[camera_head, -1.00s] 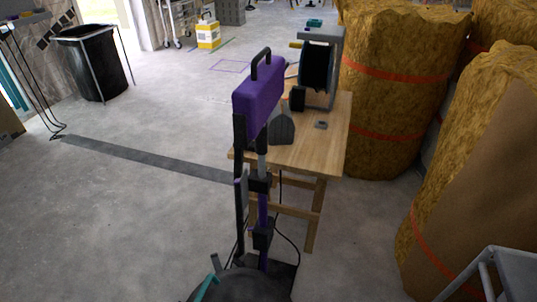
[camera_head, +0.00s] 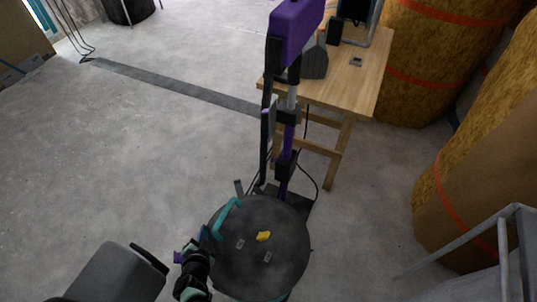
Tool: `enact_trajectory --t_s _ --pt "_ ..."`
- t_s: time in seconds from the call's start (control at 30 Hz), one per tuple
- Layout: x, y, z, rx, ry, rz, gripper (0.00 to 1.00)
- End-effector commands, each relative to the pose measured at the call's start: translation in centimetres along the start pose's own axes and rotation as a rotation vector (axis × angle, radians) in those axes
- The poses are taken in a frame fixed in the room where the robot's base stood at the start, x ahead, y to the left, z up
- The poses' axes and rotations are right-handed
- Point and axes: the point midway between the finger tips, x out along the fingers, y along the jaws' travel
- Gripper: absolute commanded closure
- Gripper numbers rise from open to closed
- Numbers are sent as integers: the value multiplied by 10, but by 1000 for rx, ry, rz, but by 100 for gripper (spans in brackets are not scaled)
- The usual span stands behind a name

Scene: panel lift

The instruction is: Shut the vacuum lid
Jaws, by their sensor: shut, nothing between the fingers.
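The vacuum shows in the lower middle as a round dark lid (camera_head: 285,225) seen from above, with a yellow piece (camera_head: 264,236) and small pale labels on it. A teal handle (camera_head: 221,222) is at its left edge. I cannot tell from this angle whether the lid is flush with the body below. A black fitting with purple and teal parts (camera_head: 192,272) is at its left side. My gripper (camera_head: 151,258), a grey block with a dark end, enters at the lower left. It is shut, empty and apart from the lid; its fingertips are not clear.
A purple machine on an upright stand (camera_head: 290,35) rises just behind the vacuum. A wooden workbench (camera_head: 345,85) stands beyond it. Large strapped yellow rolls (camera_head: 440,60) and a grey metal frame (camera_head: 470,245) are at the right. The concrete floor at the left is open.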

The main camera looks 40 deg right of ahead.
Motion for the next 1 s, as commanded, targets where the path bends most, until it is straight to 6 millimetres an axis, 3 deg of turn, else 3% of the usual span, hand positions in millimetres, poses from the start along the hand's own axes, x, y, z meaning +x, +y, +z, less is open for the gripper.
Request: enact_trajectory --t_s 0.1,0.6,0.8,1.0 --pt "-22 -3 -4 -3 -2 1 100" --pt "-96 -6 -4 -2 0 -5 100" --pt "-112 -4 -3 -1 1 -5 100" --pt "-115 -3 -2 0 2 -5 100"
